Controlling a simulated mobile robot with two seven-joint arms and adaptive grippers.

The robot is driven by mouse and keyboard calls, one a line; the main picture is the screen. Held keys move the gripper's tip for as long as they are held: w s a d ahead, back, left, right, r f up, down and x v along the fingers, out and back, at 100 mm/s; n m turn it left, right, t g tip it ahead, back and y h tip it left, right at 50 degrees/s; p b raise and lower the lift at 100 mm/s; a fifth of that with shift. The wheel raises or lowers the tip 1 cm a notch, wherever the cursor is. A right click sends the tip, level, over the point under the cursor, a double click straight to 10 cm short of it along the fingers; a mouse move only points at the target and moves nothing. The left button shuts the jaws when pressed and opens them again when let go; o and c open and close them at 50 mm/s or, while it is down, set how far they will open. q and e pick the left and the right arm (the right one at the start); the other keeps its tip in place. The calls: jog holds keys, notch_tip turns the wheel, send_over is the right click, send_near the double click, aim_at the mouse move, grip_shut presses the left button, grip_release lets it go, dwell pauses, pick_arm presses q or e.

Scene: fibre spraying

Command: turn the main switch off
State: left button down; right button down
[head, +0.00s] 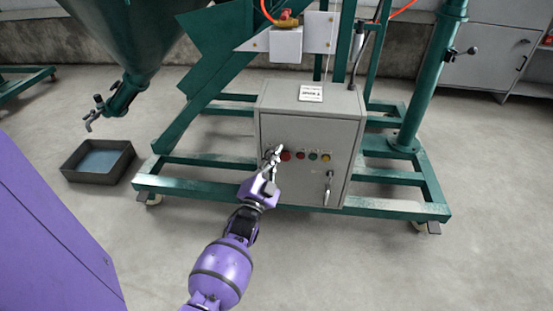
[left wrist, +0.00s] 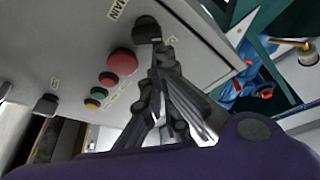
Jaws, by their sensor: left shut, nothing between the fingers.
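The grey control cabinet (head: 283,122) stands on the green frame, with a row of coloured buttons on its front. In the left wrist view the main switch (left wrist: 147,27) is a black knob next to a label reading MAIN (left wrist: 117,9). My left gripper (head: 273,155) is shut and empty in front of the cabinet's left side. In the left wrist view my left gripper (left wrist: 158,52) has its fingertips close to the knob's lower edge; I cannot tell whether they touch. In the head view the gripper mostly hides the knob. My right gripper is not in view.
A red button (left wrist: 122,62) sits close beside the fingers, with smaller green and yellow buttons beyond it. A door handle (head: 328,187) sticks out lower right on the cabinet. A dark tray (head: 97,176) lies on the floor at left. The floor in front is clear.

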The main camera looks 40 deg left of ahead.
pick_arm(q)
jog(key=n+y, duration=0.1)
jog(key=n, duration=0.1)
jog(key=a+n+y, duration=0.1)
jog(key=n, duration=0.2)
jog(key=s+n+y, duration=0.1)
jog(key=n, duration=0.1)
jog(key=shift+a+r+n+g, duration=0.2)
jog(key=shift+r+n+g, duration=0.1)
jog(key=shift+r, duration=0.1)
jog(key=shift+s+a+n+g+y, duration=0.15)
jog(key=shift+n+y, duration=0.2)
jog(key=shift+n, duration=0.35)
jog(key=shift+w+a+n+g+y, duration=0.15)
jog(key=shift+n+y, duration=0.2)
jog(key=shift+n, duration=0.35)
jog(key=shift+s+a+n, duration=0.1)
jog(key=shift+s+n, duration=0.05)
jog(key=shift+n, duration=0.25)
notch_tip(320, 180, up, 10)
